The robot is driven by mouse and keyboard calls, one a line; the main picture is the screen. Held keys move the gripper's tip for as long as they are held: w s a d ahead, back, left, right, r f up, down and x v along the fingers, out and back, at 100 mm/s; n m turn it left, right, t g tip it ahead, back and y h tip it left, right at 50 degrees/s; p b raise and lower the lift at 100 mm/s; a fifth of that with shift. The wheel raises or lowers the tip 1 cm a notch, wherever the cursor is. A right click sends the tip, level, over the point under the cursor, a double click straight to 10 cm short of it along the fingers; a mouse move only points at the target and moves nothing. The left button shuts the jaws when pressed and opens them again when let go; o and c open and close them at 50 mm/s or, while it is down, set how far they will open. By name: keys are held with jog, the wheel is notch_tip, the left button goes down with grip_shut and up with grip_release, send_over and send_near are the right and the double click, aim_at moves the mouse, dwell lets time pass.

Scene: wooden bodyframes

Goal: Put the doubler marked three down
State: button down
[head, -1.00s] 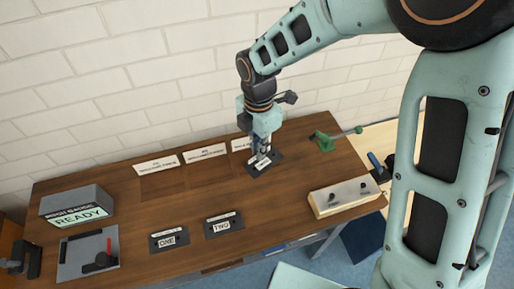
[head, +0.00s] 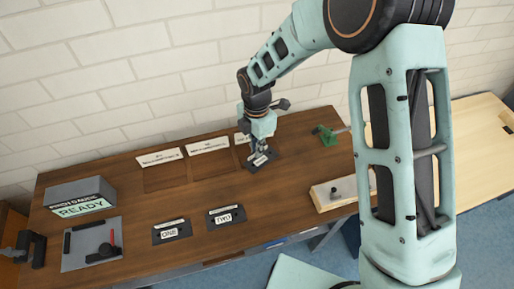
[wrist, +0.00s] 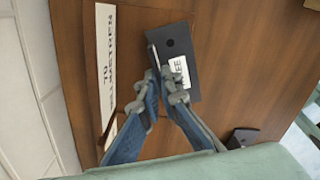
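The doubler marked three is a dark plate (head: 263,163) with a white label and a pale raised strip. It is at the back right of the wooden bench, in front of the third white card (head: 242,138). My gripper (head: 260,149) is directly above it, pointing down. In the wrist view the plate (wrist: 194,82) shows with part of its label, ending in "EE". My fingers (wrist: 160,76) are close together on its raised strip. I cannot tell whether the plate touches the bench. The doublers marked one (head: 171,232) and two (head: 226,218) lie nearer the front.
Two darker squares (head: 165,179) (head: 207,165) lie before the other white cards. A gauge box (head: 80,196) reading READY and a grey plate (head: 75,260) are at left. A green tool (head: 327,134) and a pale block (head: 322,197) are at right.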

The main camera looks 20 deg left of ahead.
jog(key=shift+f, duration=0.1)
jog(key=shift+f, duration=0.15)
jog(key=c, duration=2.2)
grip_release()
jog(key=shift+o, duration=0.2)
notch_tip(320, 180, up, 13)
jog(key=shift+f, duration=0.2)
